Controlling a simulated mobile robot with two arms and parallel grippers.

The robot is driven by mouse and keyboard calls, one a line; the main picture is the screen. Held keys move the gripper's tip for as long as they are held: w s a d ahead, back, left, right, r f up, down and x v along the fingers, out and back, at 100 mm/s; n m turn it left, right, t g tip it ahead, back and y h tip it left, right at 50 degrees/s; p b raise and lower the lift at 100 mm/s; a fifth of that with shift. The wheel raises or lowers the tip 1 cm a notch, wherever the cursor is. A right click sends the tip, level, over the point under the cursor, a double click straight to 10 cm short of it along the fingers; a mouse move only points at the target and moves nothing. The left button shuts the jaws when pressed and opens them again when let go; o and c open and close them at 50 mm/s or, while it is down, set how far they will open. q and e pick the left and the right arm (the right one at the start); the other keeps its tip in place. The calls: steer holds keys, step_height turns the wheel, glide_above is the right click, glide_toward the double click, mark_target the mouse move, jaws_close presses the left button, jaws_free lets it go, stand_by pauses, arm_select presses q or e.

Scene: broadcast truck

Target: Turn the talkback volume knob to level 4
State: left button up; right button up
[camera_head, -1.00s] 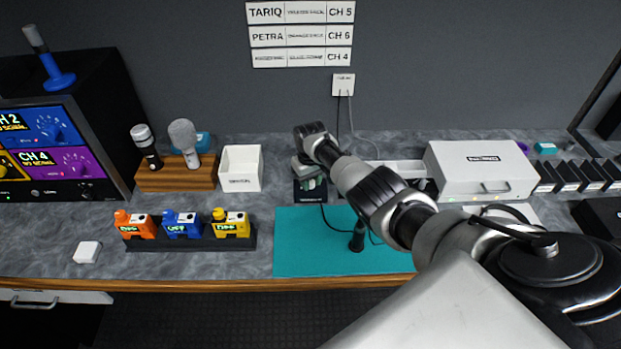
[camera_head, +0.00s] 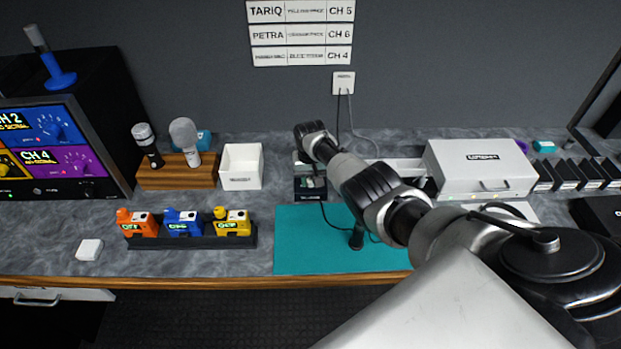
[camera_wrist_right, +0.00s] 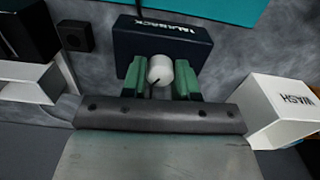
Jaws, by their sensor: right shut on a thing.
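The talkback box (camera_wrist_right: 125,42) is a dark block with white lettering on its side. In the head view the box (camera_head: 309,192) stands behind the teal mat, partly hidden by my right arm. Its white round knob (camera_wrist_right: 160,70) with a dark pointer line sits between the green fingers of my right gripper (camera_wrist_right: 160,78), which is shut on it. The pointer points toward the gripper's palm, slightly left, in the wrist view. No level marks are readable. In the head view my right gripper (camera_head: 309,180) is small and dark over the box. My left gripper is not in view.
A white open bin (camera_head: 241,167) stands left of the box; a white case (camera_head: 482,168) stands right. A teal mat (camera_head: 300,255) with a small black microphone (camera_head: 357,236) lies in front. Orange, blue and yellow packs stand in a black rack (camera_head: 190,243) at front left.

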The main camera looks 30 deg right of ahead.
mark_target(311, 180)
steer(key=o, duration=0.9)
steer(key=shift+o, duration=0.2)
steer(key=shift+r, duration=0.4)
step_height(311, 180, up, 3)
steer(key=shift+f+p, duration=0.2)
steer(key=shift+p, duration=0.6)
step_height(311, 180, up, 8)
steer(key=shift+f, duration=0.25)
steer(key=shift+f, duration=0.1)
